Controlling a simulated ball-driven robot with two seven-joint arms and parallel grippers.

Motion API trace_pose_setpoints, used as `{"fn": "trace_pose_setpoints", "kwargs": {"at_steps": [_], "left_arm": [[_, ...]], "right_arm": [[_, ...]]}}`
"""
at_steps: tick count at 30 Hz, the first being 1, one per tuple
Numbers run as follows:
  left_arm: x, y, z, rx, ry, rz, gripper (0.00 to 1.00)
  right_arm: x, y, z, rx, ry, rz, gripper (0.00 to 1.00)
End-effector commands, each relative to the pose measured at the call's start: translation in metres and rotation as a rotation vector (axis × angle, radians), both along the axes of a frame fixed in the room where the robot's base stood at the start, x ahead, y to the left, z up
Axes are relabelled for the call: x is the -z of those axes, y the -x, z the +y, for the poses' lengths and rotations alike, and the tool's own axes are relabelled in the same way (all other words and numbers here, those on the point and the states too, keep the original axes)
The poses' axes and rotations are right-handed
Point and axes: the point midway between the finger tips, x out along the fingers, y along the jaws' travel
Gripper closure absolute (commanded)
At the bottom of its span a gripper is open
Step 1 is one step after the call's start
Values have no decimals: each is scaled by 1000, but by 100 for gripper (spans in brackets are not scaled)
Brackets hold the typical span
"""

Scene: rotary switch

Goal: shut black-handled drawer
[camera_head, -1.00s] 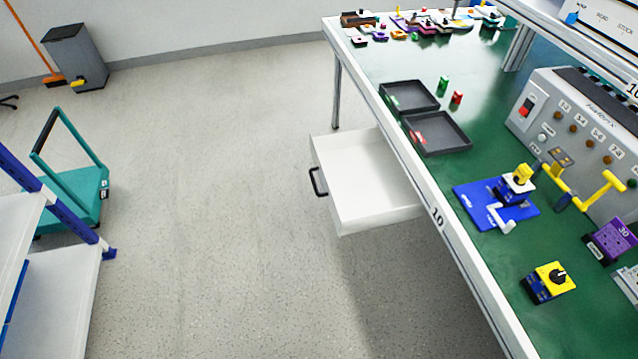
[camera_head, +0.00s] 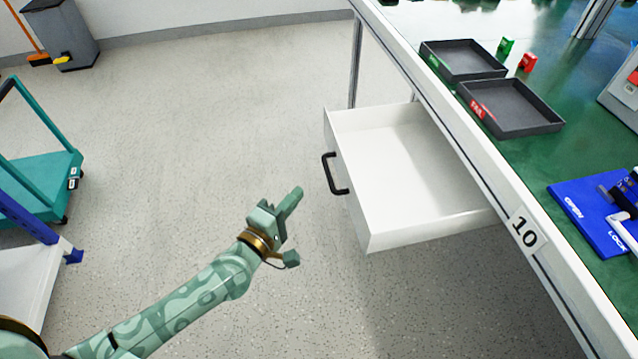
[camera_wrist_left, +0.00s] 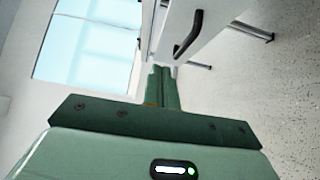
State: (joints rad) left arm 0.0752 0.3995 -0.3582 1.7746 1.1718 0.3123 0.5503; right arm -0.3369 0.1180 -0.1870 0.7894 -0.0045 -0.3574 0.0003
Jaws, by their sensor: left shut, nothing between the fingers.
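The white drawer (camera_head: 400,222) stands pulled out from under the green-topped bench, and its inside looks empty. Its black handle (camera_head: 335,174) is on the front face, toward the left. My left gripper (camera_head: 298,192) is shut and empty, a little to the left of the handle and apart from it in the head view. In the left wrist view the shut fingers of my left gripper (camera_wrist_left: 163,82) point toward the drawer front, with the black handle (camera_wrist_left: 188,34) above and to the right of them. My right gripper is not in view.
The bench (camera_head: 470,150) holds two dark trays (camera_head: 510,107), a green and a red piece, and a blue plate (camera_head: 590,212). A teal cart (camera_head: 40,180) and a white shelf (camera_head: 25,285) stand at the left. The floor between them and the drawer is clear.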

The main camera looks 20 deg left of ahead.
Motion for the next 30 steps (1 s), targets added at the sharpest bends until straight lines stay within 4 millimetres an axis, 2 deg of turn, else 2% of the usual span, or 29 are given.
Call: {"fn": "trace_pose_setpoints", "kwargs": {"at_steps": [13,21,30], "left_arm": [[4,-89,-18,0,-4,2,100],[3,-107,-46,1,-6,3,100],[2,-110,-50,1,-9,3,100]], "right_arm": [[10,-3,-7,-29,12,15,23],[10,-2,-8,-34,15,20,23],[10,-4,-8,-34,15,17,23]]}}
